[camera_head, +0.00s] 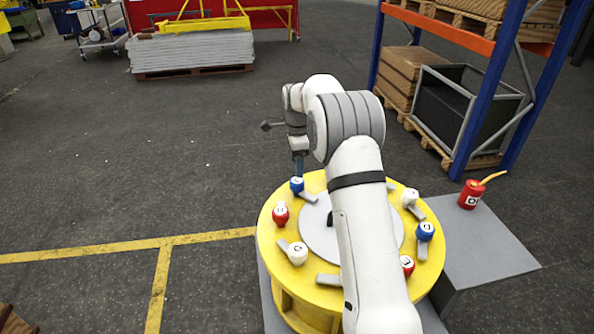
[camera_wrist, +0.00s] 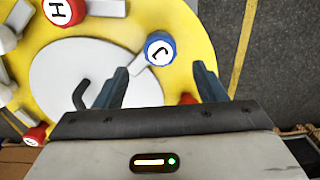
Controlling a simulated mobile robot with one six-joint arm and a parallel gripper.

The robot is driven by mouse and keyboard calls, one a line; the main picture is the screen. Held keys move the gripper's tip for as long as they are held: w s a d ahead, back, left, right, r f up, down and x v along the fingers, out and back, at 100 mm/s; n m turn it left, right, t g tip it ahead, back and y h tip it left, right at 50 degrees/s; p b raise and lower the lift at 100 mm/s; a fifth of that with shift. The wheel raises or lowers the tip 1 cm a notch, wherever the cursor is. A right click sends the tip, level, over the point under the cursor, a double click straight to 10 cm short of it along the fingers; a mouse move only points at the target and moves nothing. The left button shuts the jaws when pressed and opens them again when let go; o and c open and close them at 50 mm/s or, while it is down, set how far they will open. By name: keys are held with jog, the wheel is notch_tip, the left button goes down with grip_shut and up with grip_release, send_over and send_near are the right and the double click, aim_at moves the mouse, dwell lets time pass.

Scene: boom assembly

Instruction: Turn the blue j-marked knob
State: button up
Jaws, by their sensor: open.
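The blue j-marked knob (camera_head: 297,184) sits on the far left rim of a round yellow table (camera_head: 268,240). In the wrist view its white face with a dark J (camera_wrist: 160,49) shows between and just beyond my fingertips. My gripper (camera_head: 299,168) is above this knob in the head view, pointing down. In the wrist view my gripper (camera_wrist: 160,72) is open, one finger on each side of the knob's line. I see no contact with the knob. A small lever beside the knob shows in the head view.
A red knob (camera_head: 280,214), a white knob (camera_head: 297,253), another blue knob (camera_head: 425,231) and a white knob (camera_head: 410,197) sit around the rim. My arm hides part of the table. A red can (camera_head: 471,194) stands on a grey block (camera_head: 490,245) at right. A shelf rack stands behind it.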

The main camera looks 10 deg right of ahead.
aim_at(297, 180)
notch_tip(297, 180, down, 8)
jog(key=shift+r+p, duration=0.15)
jog(key=shift+p, duration=0.75)
jog(key=shift+c, duration=0.2)
jog(key=c, duration=0.9)
